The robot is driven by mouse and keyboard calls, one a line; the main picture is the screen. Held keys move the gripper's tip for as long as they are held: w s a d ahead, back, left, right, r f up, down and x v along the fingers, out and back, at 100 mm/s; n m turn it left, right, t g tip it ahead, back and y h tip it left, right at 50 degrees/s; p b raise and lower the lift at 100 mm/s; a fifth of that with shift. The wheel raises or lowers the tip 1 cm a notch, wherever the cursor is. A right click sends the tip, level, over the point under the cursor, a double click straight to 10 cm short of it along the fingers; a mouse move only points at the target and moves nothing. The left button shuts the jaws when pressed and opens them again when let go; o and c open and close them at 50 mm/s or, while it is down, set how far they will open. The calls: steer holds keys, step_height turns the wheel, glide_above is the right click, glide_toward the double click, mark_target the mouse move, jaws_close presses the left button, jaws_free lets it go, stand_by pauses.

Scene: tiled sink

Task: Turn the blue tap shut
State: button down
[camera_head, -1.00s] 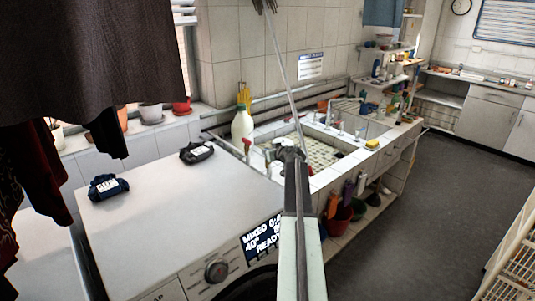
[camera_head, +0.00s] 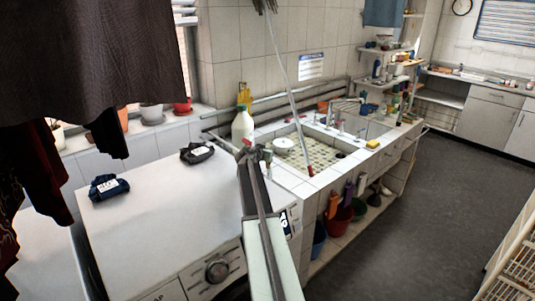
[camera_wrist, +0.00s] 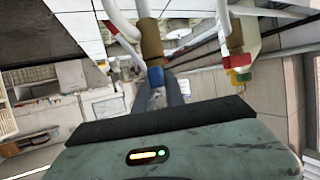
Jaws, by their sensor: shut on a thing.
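My gripper (camera_head: 256,153) is at the near left corner of the sink, beside a small red tap handle (camera_head: 247,142). In the wrist view, the blue tap (camera_wrist: 155,76) is a small blue end below a brown, brass-like fitting (camera_wrist: 151,40). My gripper's fingers (camera_wrist: 168,92) are at the blue part and shut on it. The gripper hides the blue tap in the head view. How far the tap is turned cannot be told. A fitting with red, yellow and green parts (camera_wrist: 240,62) is to the right in the wrist view.
A white bottle (camera_head: 242,128) stands behind my gripper. The washing machine top (camera_head: 165,205) holds two dark bundles. The floor (camera_head: 410,220) at right is clear.

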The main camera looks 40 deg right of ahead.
steer(key=m+g, duration=0.2)
steer(key=m+g+h, duration=0.1)
steer(key=g, duration=0.1)
steer(key=shift+w+m, duration=0.25)
steer(key=shift+m, duration=0.15)
steer(key=shift+s+m+g, duration=0.1)
steer(key=shift+m+g, duration=0.5)
steer(key=shift+g, duration=0.3)
steer(key=shift+s+a+f, duration=0.1)
steer(key=shift+s, duration=0.05)
steer(key=c, duration=1.4)
jaws_free()
steer(key=shift+f, duration=0.1)
